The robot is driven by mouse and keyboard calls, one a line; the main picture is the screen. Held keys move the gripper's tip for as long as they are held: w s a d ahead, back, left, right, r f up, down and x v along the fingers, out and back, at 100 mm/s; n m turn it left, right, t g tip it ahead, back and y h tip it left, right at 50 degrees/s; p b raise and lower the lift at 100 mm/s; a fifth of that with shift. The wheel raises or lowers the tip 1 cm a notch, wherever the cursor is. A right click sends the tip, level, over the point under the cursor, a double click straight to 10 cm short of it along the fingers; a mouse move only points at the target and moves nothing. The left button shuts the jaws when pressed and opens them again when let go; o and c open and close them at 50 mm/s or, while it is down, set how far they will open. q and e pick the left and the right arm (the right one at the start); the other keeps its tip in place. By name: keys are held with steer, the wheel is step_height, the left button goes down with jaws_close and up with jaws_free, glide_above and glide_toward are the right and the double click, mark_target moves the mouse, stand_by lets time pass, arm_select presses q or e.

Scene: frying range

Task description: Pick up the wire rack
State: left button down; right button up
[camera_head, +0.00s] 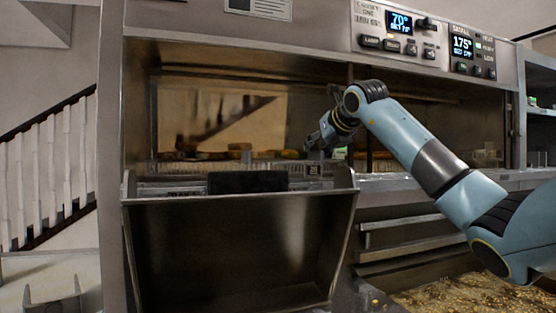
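What looks like the wire rack (200,168) is a low row of thin metal wires inside the lit holding cabinet, behind the front panel. Several brown food pieces (241,147) show just above it. My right gripper (314,146) is at the right part of the cabinet opening, above and near the right end of these wires. It is small and dark here, so its finger opening and any contact with the wires cannot be made out. My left gripper is not in view.
A steel front panel (235,245) tilts outward below the opening, with a dark block (248,181) at its top edge. A control panel (400,38) is above. Fried bits lie in a tray (470,295) at lower right. A stair railing (48,170) is at left.

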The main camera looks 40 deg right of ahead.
steer(key=x, duration=0.2)
steer(key=shift+w+f, duration=0.1)
steer(key=shift+w, duration=0.25)
jaws_close()
